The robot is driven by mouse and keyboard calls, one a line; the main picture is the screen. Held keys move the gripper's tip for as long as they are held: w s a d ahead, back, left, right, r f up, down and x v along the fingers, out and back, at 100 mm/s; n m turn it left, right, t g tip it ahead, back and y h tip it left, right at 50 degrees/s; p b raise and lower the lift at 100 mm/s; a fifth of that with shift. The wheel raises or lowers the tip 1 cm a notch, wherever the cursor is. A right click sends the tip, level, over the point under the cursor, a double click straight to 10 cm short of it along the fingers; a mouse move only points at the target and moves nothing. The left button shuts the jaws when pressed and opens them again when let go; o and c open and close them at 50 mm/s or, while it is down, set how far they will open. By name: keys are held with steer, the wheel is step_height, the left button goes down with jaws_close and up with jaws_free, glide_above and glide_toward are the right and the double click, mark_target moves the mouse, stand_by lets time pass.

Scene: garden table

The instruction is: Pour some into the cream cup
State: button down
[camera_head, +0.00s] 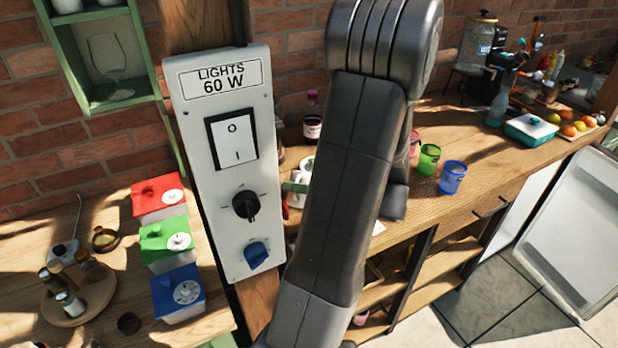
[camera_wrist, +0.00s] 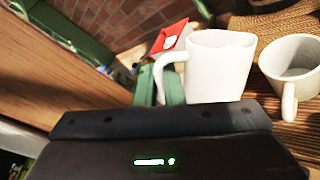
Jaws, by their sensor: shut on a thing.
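My gripper (camera_wrist: 160,88) has green fingers, shut on the handle of a white jug (camera_wrist: 220,68) in the wrist view. The jug shows beyond the dark gripper body, and its lower part is hidden. A white or off-white cup (camera_wrist: 290,68) with a handle stands close to the right of the jug on a wooden surface. It may be the cream cup; its inside is only partly visible. In the head view my arm hides most of this area. I cannot tell whether anything is flowing from the jug.
A woven round item (camera_wrist: 262,22) lies behind the cup. In the head view, a green cup (camera_head: 428,159) and a blue cup (camera_head: 452,177) stand right of my arm. A dark jar (camera_head: 312,127) stands left of it. A lights switch panel (camera_head: 225,150) rises at the left.

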steer(key=shift+w+d+m+g+p, duration=0.25)
steer(key=shift+w+m+g+p, duration=0.15)
steer(key=shift+w+m+p, duration=0.65)
stand_by(1.2)
steer(key=shift+s+r+m+p, duration=0.1)
steer(key=shift+r+m+p, duration=0.05)
steer(key=shift+m+p, duration=0.3)
steer(key=shift+f+b, duration=0.25)
steer(key=shift+b, duration=0.05)
steer(key=s+n+b, duration=0.2)
steer(key=b, duration=0.1)
steer(key=s+n+t+b, duration=0.1)
steer(key=n, duration=0.1)
steer(key=shift+a+f, duration=0.4)
steer(key=shift+r, duration=0.2)
steer(key=shift+s+a+f+n+t+b, duration=0.1)
steer(key=shift+s+a+f+n+b, duration=0.2)
steer(key=shift+s+n+b, duration=0.4)
steer(key=shift+s+a+f+n+t+b, duration=0.1)
steer(key=shift+s+f+n+b, duration=0.35)
steer(key=shift+b, duration=0.4)
steer(key=shift+s+a+f+n+t+b, duration=0.15)
steer(key=shift+s+f+n+b, duration=0.15)
steer(key=shift+n+b, duration=0.45)
steer(key=shift+r, duration=0.1)
